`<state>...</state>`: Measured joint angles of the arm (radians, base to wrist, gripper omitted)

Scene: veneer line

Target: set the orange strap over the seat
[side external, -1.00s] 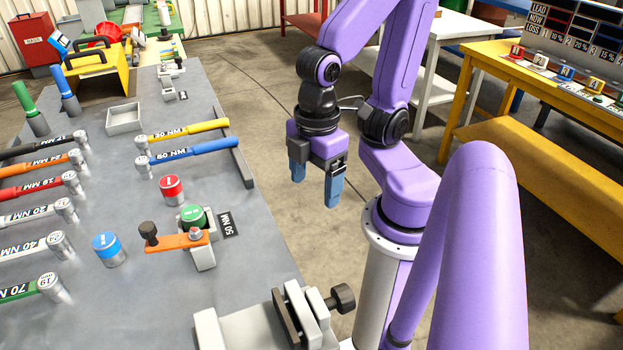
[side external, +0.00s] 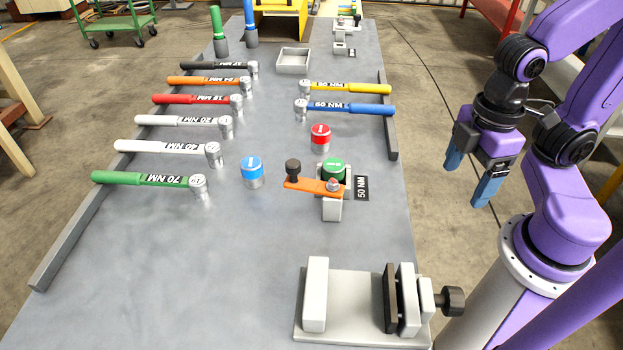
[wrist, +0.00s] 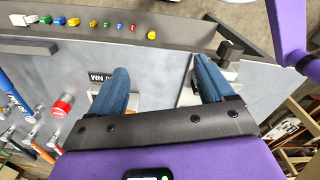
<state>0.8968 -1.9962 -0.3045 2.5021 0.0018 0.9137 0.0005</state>
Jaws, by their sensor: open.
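The orange strap (side external: 312,185) is a flat bar with a black knob (side external: 293,168) at its left end and a bolt at its right end. It points left, in front of the green-topped socket (side external: 334,168), with its knob end out past the left side of the pale grey seat block (side external: 332,209). The green-topped socket stands upright at the block's far end. My gripper (side external: 471,182) is open and empty, up to the right of the bench's right edge, well apart from the strap. In the wrist view its blue fingers are spread, and one hides much of the strap area.
A red-topped socket (side external: 320,138) and a blue-topped socket (side external: 252,171) stand near the strap. A vise (side external: 350,310) sits at the near end of the bench. Several torque wrenches lie further left and back. A low rail (side external: 388,130) runs along the right edge.

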